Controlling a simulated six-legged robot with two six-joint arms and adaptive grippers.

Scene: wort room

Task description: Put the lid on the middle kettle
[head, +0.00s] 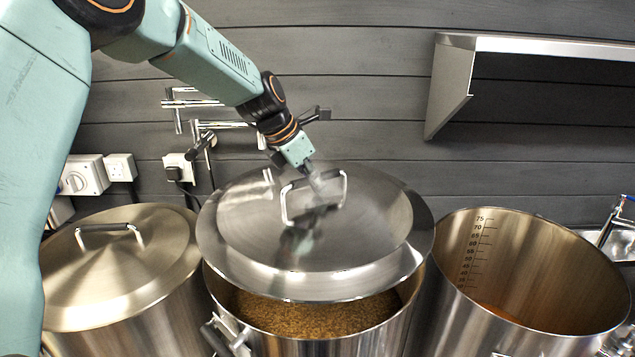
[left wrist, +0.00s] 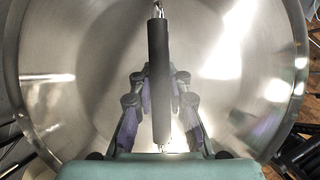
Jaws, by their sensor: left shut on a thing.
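The steel lid (head: 375,235) is over the middle kettle (head: 380,341), tilted, with its front edge raised off the rim. Grain shows in the gap at the front. My left gripper (head: 318,184) is shut on the lid's handle (head: 285,205). In the left wrist view the dark handle grip (left wrist: 159,75) runs between the fingers of my left gripper (left wrist: 160,103), with the lid (left wrist: 75,45) filling the background. Whether the lid's back edge touches the kettle is hidden. My right gripper is not in view.
The left kettle (head: 150,320) wears its own lid (head: 110,270). The right kettle (head: 470,330) is open, with volume marks inside. A steel shelf (head: 452,85) and pipes (head: 190,103) are on the back wall. A tap (head: 615,215) stands at the far right.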

